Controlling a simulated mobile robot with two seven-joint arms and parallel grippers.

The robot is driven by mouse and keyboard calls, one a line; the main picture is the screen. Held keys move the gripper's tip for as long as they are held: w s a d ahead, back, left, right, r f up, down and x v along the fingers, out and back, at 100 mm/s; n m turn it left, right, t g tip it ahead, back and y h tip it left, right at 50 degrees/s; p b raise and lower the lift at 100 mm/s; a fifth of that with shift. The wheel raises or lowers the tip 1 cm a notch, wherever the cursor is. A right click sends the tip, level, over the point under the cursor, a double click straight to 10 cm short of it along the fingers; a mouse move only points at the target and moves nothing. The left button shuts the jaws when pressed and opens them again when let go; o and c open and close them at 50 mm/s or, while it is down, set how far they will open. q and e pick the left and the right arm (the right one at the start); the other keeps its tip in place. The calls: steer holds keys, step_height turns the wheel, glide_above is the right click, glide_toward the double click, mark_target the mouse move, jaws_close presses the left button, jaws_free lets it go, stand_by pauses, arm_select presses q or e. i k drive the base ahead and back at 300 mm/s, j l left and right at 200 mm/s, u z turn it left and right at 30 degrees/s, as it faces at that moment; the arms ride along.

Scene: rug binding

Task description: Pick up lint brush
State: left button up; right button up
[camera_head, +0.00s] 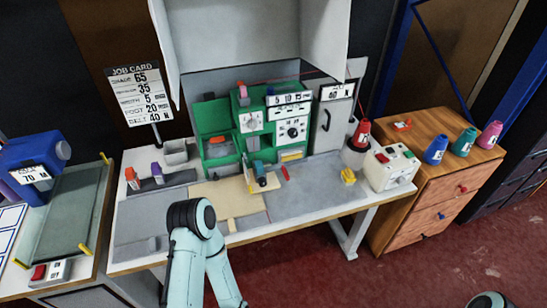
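I cannot single out the lint brush with certainty at this size. A small yellow block-like object (348,175) lies on the right part of the grey worktable. A thin red piece (285,172) lies on the table in front of the green machine. One of my arms rises from the bottom, bends in front of the table and runs back down out of the picture. Part of my other arm shows at the bottom right corner. Neither gripper's fingers are visible.
The green machine (220,125) stands at the table's back. Orange (132,178) and purple (157,173) items stand at the left. A white control box (390,168) sits at the right end. A wooden cabinet (440,140) carries coloured cones. The table's right front is mostly clear.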

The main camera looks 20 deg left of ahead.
mark_target(348, 177)
steer(key=u, duration=0.95)
steer(key=l+u, duration=0.35)
steer(key=i+l+u, duration=0.1)
steer(key=l+u, duration=0.6)
steer(key=j, duration=0.1)
